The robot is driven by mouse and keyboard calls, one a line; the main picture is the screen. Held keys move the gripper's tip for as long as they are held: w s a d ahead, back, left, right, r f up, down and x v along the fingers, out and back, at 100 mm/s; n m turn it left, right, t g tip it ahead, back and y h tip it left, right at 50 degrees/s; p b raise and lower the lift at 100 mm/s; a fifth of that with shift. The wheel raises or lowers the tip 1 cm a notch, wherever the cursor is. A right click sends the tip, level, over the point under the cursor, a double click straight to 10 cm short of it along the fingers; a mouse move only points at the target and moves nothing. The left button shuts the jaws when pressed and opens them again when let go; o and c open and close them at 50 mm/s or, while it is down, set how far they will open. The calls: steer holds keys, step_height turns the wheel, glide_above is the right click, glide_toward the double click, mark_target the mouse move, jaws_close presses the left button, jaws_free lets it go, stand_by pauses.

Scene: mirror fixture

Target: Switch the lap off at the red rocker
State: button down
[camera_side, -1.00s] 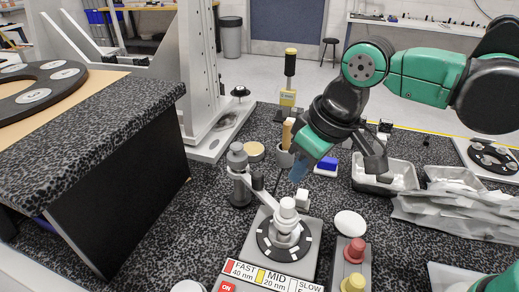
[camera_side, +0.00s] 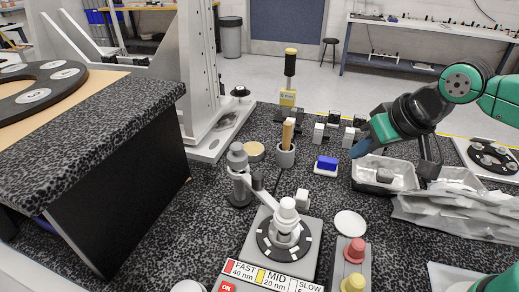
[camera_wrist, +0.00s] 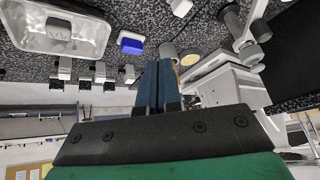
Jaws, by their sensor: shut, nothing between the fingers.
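The lap, a dark disc (camera_side: 268,248) with pale marks on a grey base (camera_side: 252,243), stands at the bottom centre of the side view, with a white head over it. A label plate (camera_side: 275,276) reading FAST, MID and SLOW is in front. The red rocker (camera_side: 227,287), marked ON, is cut by the bottom edge of the side view. My gripper (camera_side: 360,149) is above the table, back and right of the lap, near a grey tray. Its blue fingers are together and empty in the wrist view (camera_wrist: 158,82). The rocker is not visible there.
The grey tray (camera_side: 362,181) and crumpled silver bags (camera_side: 450,214) lie to the right. A blue-topped block (camera_side: 327,164) and a cup with a wooden handle (camera_side: 286,156) stand behind the lap. Red (camera_side: 355,250) and yellow (camera_side: 354,282) knobs stand right of it.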

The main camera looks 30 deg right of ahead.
mark_target(226, 287)
steer(key=a+r+m+g, duration=0.1)
steer(key=a, duration=0.3)
steer(key=a+r+m+g, duration=0.1)
steer(key=a, duration=0.4)
steer(key=w+a+r+m+g, duration=0.1)
steer(key=a+m, duration=0.1)
steer(key=a, duration=0.2)
steer(key=shift+a+r+g+y, duration=0.1)
steer(key=shift+a+g+y, duration=0.1)
steer(key=shift+g+y, duration=0.2)
steer(key=s+a+m+g+h, duration=0.1)
steer(key=s+a+m, duration=0.3)
steer(key=a, duration=0.7)
steer(key=shift+s+a+g, duration=0.4)
steer(key=shift+g, duration=0.4)
step_height(226, 287, down, 14)
steer(key=shift+w+d, duration=0.1)
